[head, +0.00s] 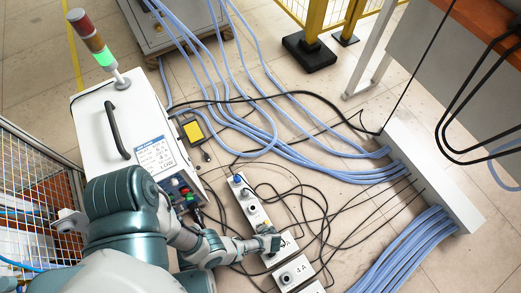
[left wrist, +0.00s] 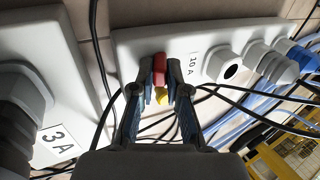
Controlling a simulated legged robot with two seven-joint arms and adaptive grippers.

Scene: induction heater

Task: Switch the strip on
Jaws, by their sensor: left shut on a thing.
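In the head view my left gripper (head: 272,243) reaches down to the strip and hides the switch. My right gripper is in neither view.
A second white strip (left wrist: 52,105) labelled "3 A" lies close by. Black cables and blue hoses (head: 265,133) cross the floor. The white heater cabinet (head: 110,105) with a green-lit signal tower (head: 104,58) stands at left. A white block (head: 432,175) stands at right.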

